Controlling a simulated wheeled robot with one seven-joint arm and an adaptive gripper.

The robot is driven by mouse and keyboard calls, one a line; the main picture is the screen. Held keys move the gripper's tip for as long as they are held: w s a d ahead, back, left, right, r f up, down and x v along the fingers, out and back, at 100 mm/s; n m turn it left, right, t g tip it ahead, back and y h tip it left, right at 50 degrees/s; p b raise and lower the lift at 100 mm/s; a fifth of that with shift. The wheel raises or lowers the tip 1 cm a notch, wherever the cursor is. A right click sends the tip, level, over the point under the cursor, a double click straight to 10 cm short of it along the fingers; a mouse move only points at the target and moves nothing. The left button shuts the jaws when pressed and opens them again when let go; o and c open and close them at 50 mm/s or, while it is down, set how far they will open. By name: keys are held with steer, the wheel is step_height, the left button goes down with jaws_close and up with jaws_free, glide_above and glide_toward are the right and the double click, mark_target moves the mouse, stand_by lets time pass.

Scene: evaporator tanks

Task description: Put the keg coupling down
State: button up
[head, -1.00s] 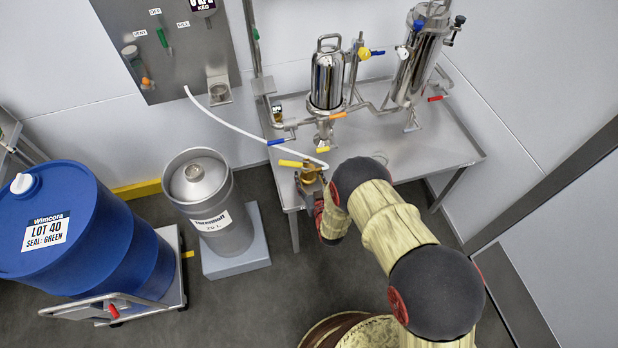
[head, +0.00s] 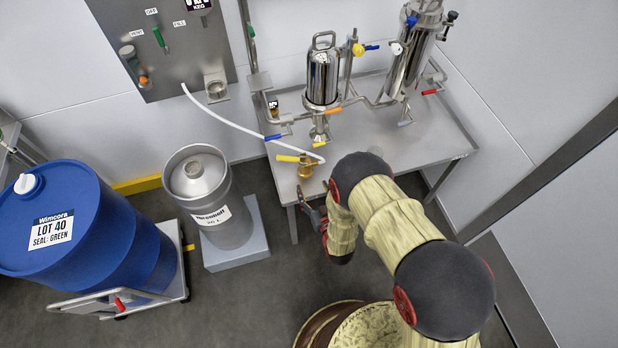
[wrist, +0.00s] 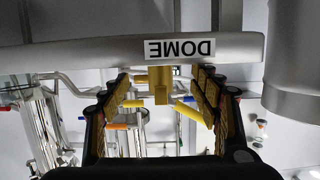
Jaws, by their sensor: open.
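The keg coupling (head: 305,168) is a brass-coloured piece with a yellow handle. It stands upright on the front edge of the steel table (head: 425,150), with a white hose (head: 240,120) reaching it. My gripper (head: 312,213) is open and empty, just in front of the table edge and apart from the coupling. In the wrist view, the picture is upside down. The coupling (wrist: 160,84) shows beyond and between the spread fingers of my gripper (wrist: 164,100). The table edge there carries a DOME label (wrist: 180,48).
A steel filter housing (head: 322,78) and a second steel vessel (head: 413,55) with pipes and coloured valve handles stand on the table. A steel keg (head: 225,215) is on a grey plinth to the left. A blue drum (head: 80,215) sits on a trolley farther left.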

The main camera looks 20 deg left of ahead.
steer(key=shift+v, duration=1.15)
steer(key=shift+w+r, duration=0.1)
steer(key=shift+r, duration=0.1)
